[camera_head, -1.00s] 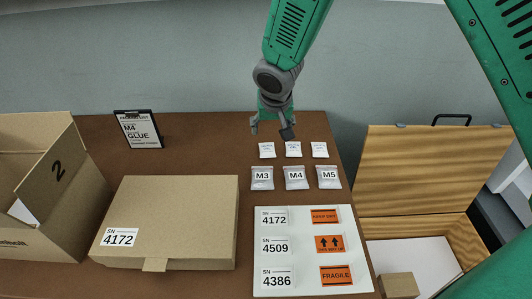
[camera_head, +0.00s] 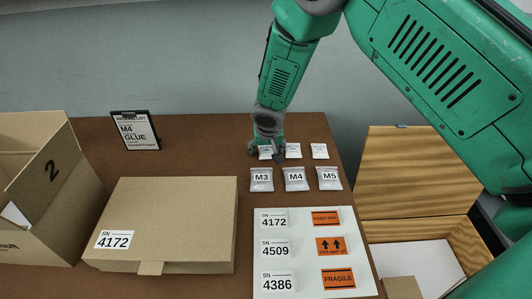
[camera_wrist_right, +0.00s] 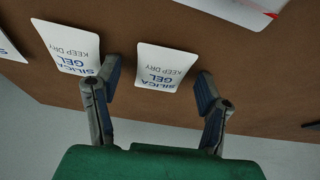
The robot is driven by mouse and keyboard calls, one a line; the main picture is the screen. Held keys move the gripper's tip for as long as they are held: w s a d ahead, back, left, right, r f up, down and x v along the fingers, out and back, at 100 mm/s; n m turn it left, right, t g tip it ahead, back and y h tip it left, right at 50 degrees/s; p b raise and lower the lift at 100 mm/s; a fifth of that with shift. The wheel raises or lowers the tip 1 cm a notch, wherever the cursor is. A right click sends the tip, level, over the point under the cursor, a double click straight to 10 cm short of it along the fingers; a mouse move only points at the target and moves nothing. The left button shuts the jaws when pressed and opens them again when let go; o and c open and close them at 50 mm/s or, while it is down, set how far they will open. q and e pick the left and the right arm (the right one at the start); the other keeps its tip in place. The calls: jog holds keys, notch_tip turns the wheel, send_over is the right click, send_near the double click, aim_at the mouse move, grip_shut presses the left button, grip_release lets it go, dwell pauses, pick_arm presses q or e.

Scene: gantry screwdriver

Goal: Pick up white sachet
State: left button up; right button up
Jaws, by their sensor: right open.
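Three small white sachets lie in a row on the brown table in the head view. The left sachet (camera_head: 265,152) is partly covered by my right gripper (camera_head: 267,154). The middle sachet (camera_head: 293,151) and the right sachet (camera_head: 320,151) lie to its right. In the right wrist view, a white sachet (camera_wrist_right: 167,67) printed "SILICA GEL KEEP DRY" lies between and just beyond the open fingers of my right gripper (camera_wrist_right: 158,88). Another sachet (camera_wrist_right: 69,44) lies to its left, close to the left finger. No sachet is held. My left gripper is not in view.
Silver packets M3 (camera_head: 261,179), M4 (camera_head: 297,179) and M5 (camera_head: 329,179) lie in front of the sachets. A label sheet (camera_head: 303,254), closed carton (camera_head: 175,210), open box (camera_head: 62,215), packing-list stand (camera_head: 135,131) and wooden case (camera_head: 410,185) stand around.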

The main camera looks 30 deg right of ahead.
jog(key=shift+a, duration=0.1)
jog(key=c, duration=1)
jog(key=shift+r, duration=0.1)
jog(key=shift+c, duration=0.2)
